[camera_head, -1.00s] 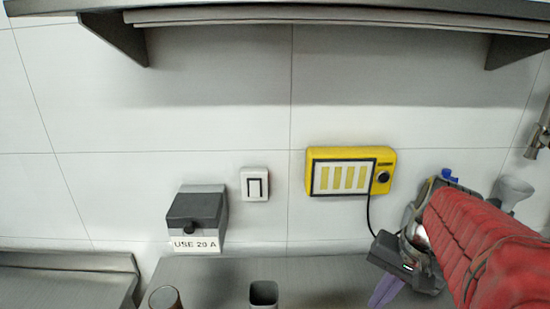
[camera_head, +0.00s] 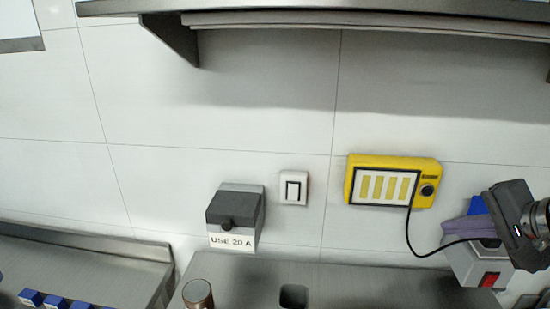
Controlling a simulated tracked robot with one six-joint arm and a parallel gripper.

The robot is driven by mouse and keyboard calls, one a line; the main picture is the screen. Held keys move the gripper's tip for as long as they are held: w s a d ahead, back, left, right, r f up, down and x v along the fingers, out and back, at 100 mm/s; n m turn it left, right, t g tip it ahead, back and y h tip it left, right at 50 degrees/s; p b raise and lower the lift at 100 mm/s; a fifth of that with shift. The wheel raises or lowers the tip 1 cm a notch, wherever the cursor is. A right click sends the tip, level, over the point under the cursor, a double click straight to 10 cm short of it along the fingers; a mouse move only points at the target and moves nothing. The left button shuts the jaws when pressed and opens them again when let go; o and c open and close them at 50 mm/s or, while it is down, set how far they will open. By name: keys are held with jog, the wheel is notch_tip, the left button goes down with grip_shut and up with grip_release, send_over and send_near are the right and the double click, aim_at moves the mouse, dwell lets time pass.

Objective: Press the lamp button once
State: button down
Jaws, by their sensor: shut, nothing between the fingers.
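The yellow lamp (camera_head: 355,200) is on the tiled wall, right of centre, with a pale panel of yellow bars.
A black cord (camera_head: 412,235) runs from the lamp towards my gripper. A pale box with a red switch (camera_head: 489,280) is below the gripper. A white rocker switch (camera_head: 293,189) and a grey-black box labelled "USE 20 A" (camera_head: 235,207) are left of the lamp. A metal shelf (camera_head: 350,25) juts out above.

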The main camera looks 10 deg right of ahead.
aim_at(427, 191)
jog(key=w+d, duration=0.2)
jog(key=w, duration=0.6)
jog(key=shift+w+d, duration=0.2)
dwell(2.1)
jog(key=shift+w, duration=0.15)
jog(key=shift+w+d, duration=0.1)
jog(key=shift+w, duration=0.2)
jog(key=shift+w+d, duration=0.15)
jog(key=shift+w, duration=0.3)
dwell(0.9)
jog(key=shift+s, duration=0.2)
jog(key=shift+s+a, duration=0.25)
jog(key=shift+s, duration=0.4)
